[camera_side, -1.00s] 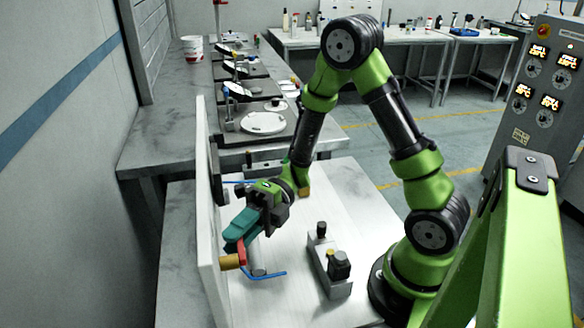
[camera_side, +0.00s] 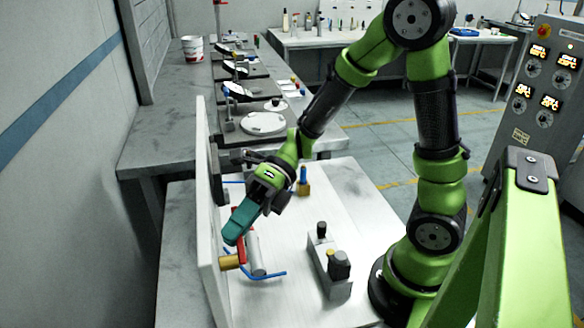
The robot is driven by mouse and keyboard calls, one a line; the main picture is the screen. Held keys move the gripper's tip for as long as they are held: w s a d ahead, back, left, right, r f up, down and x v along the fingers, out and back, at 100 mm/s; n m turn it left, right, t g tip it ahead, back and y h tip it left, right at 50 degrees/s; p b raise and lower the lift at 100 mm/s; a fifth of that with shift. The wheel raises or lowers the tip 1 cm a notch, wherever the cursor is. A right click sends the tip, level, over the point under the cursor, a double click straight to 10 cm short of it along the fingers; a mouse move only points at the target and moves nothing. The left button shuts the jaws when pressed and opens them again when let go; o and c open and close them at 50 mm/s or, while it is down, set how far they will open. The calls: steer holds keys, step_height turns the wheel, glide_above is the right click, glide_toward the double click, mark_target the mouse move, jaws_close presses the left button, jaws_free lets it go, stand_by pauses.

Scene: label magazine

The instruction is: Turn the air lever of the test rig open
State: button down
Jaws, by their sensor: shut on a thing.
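The test rig has a white upright panel (camera_side: 207,230) at the left of the white bench. A brass valve body (camera_side: 230,262) sits low on the panel, with a red lever (camera_side: 241,250) beside it. My gripper (camera_side: 232,236) reaches down and left to the lever, and its teal fingers are shut on it. The fingers hide much of the lever. Red shows below them and a little above, near the panel. The lever's exact angle is hard to tell.
A grey cylinder (camera_side: 258,256) stands right beside the lever, with a blue tube (camera_side: 264,277) at its foot. A brass fitting with a blue top (camera_side: 303,182) stands behind. The bench between is clear.

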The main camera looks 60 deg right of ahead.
steer(key=shift+s+a+r+n+t+h, duration=0.15)
steer(key=shift+r+n+t+h, duration=0.2)
steer(key=shift+h, duration=0.15)
steer(key=shift+s+a+r+n+t+h, duration=0.15)
steer(key=shift+r+n+t+h, duration=0.15)
steer(key=shift+h, duration=0.2)
steer(key=shift+s+a+r+n+t+h, duration=0.25)
steer(key=shift+r+n+t+h, duration=0.1)
steer(key=shift+n+h, duration=0.2)
steer(key=shift+s+a+r+n+t+h, duration=0.2)
steer(key=shift+s+n+t+h, duration=0.15)
steer(key=shift+h, duration=0.3)
steer(key=shift+s+a+r+n+t+h, duration=0.25)
steer(key=shift+s+a+n+t+h, duration=0.2)
steer(key=shift+n+t+h, duration=0.4)
steer(key=shift+s+a+n+t+h, duration=0.4)
steer(key=shift+a+t+h, duration=0.15)
steer(key=shift+h, duration=0.3)
steer(key=c, duration=1.1)
jaws_free()
